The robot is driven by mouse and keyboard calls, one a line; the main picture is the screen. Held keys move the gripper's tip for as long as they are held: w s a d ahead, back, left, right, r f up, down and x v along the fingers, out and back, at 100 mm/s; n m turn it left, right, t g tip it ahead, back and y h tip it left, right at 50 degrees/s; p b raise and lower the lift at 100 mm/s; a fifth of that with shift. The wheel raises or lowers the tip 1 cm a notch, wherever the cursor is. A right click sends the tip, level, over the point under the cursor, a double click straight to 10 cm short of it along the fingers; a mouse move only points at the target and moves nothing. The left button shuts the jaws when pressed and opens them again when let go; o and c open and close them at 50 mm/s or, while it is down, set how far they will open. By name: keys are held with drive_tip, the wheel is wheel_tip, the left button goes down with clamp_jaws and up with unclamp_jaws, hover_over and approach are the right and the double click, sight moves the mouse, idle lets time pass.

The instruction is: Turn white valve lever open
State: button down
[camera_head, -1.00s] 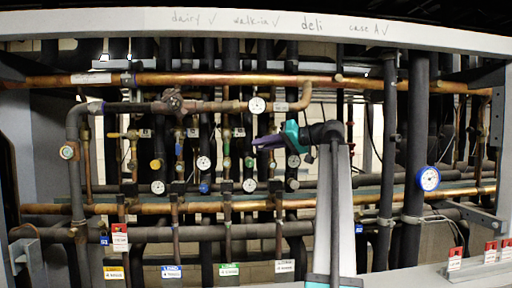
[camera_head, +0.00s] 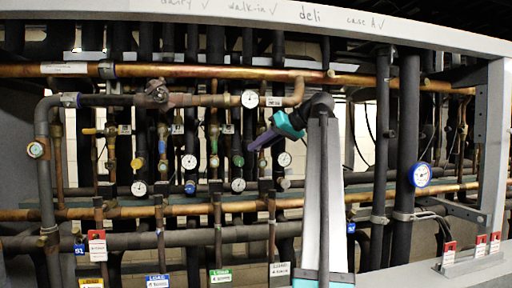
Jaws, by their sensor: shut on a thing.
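My gripper (camera_head: 256,142) has purple fingers and a teal body. It reaches in from the right to the fourth coloured-label riser, just below the pale tag behind my wrist. The jaws are closed. The white valve lever cannot be made out as a separate shape; the fingers and wrist cover the spot where they meet the riser, so its angle is hidden. A white-grey label (camera_head: 279,269) hangs at the foot of this riser.
A dial gauge (camera_head: 284,159) sits close right of my gripper, another gauge (camera_head: 249,98) above it. A green valve handle (camera_head: 238,160) is close on the left. A copper pipe (camera_head: 200,72) crosses above. A blue-rimmed gauge (camera_head: 421,174) hangs at right. Pipes crowd around.

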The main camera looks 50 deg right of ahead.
drive_tip(key=shift+f, duration=0.1)
drive_tip(key=c, duration=1.8)
unclamp_jaws()
drive_tip(key=shift+d, duration=0.1)
drive_tip(key=shift+o, duration=0.2)
drive_tip(key=shift+s, duration=0.1)
drive_tip(key=shift+s+r+b, duration=0.25)
drive_tip(key=shift+s+b, duration=0.1)
drive_tip(key=shift+b, duration=0.05)
drive_tip(key=s+d+b, duration=0.2)
drive_tip(key=s, duration=1)
drive_tip(key=shift+d, duration=0.15)
drive_tip(key=shift+r, duration=0.1)
